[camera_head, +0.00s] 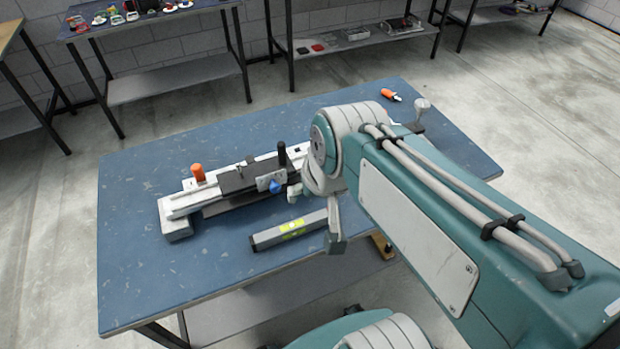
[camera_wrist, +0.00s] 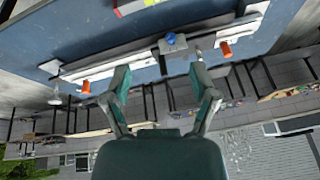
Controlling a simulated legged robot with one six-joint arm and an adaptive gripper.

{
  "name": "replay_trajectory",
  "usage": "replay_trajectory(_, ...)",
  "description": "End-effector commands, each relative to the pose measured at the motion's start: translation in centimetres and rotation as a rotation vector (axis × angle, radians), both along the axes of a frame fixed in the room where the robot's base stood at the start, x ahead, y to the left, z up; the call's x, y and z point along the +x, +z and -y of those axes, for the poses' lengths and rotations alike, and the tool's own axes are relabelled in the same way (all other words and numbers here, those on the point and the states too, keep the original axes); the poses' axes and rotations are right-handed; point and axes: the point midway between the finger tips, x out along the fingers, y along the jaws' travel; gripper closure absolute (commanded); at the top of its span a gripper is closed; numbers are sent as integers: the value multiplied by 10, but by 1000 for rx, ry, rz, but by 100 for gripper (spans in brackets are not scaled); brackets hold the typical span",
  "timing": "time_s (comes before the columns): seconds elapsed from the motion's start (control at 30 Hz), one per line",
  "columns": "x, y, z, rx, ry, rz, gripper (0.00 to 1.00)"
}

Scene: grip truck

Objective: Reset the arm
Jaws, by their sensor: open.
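My arm reaches in from the right over the blue table (camera_head: 150,240). My gripper (camera_wrist: 160,76) shows in the wrist view with its two fingers spread apart and nothing between them. In the head view it is partly hidden by my arm, with one finger hanging near the right end of a spirit level. A long white and grey rail device (camera_head: 240,178) lies across the table, with an orange knob (camera_head: 198,172), a black handle (camera_head: 282,154) and a blue knob (camera_head: 275,186). My arm hides part of it. The device also shows in the wrist view beyond my fingers.
The grey spirit level (camera_head: 265,240) with a yellow-green window lies in front of the device. An orange-handled item (camera_head: 390,95) lies at the table's back right. Shelves (camera_head: 170,78) with small objects stand along the wall. The table's left side is clear.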

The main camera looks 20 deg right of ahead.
Motion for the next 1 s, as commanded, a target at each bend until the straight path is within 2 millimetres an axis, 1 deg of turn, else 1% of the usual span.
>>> replay_trajectory(0.03, -8, 6, -1, -38, 59, 39, 25)
replay_trajectory(0.1, -17, 11, -2, -85, 127, 74, 25)
replay_trajectory(0.23, -25, 15, -1, -135, 194, 107, 25)
replay_trajectory(1.0, -25, 16, -1, -141, 202, 109, 25)
